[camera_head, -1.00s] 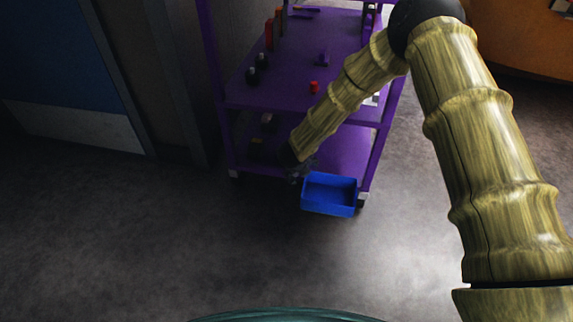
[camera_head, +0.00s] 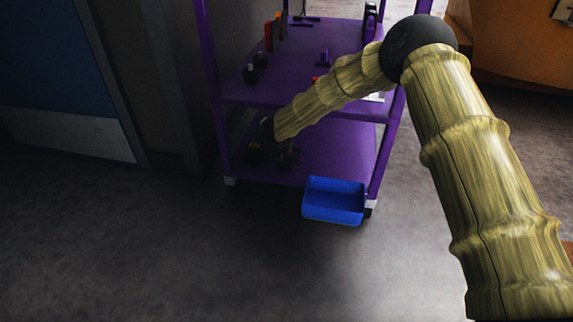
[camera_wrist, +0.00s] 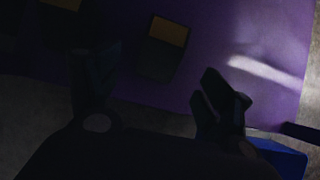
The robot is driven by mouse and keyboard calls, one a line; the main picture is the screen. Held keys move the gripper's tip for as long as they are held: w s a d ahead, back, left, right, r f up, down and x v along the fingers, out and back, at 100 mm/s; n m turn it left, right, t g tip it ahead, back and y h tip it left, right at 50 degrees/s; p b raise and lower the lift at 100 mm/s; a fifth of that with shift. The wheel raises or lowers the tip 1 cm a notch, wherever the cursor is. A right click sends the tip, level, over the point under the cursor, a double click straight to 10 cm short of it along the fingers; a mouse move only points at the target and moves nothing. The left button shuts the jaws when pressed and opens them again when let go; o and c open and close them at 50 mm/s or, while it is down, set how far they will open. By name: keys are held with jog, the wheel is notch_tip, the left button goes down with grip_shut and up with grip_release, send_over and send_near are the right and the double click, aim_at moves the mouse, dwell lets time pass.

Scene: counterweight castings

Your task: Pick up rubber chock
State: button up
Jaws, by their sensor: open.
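A dark block with a yellow-orange face, which looks like the rubber chock (camera_wrist: 155,62), lies on the purple lower shelf in the wrist view. It sits just beyond and between my fingertips, apart from them. My gripper (camera_wrist: 155,85) is open and empty, its two dark fingers pointing toward the shelf. In the head view my gripper (camera_head: 287,157) is over the left part of the lower shelf. A dark thing with a yellow patch (camera_head: 255,148) lies just left of it there; I cannot tell whether it is the same block.
A second dark thing with an orange patch (camera_wrist: 62,4) is at the top left of the wrist view. A blue bin (camera_head: 335,203) is at the purple cart's (camera_head: 350,155) front edge. The upper shelf (camera_head: 290,80) holds several small items above my gripper.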

aim_at(286, 159)
jog(key=shift+w+r+b+x, duration=0.1)
jog(key=shift+w+b+x, duration=0.05)
jog(key=shift+b+x, duration=1.55)
jog(key=shift+w+r+b+x, duration=0.15)
jog(key=shift+b+x, duration=0.85)
jog(key=shift+x, duration=1.3)
jog(key=shift+d, duration=0.1)
jog(key=c, duration=1.4)
jog(key=shift+o, duration=0.2)
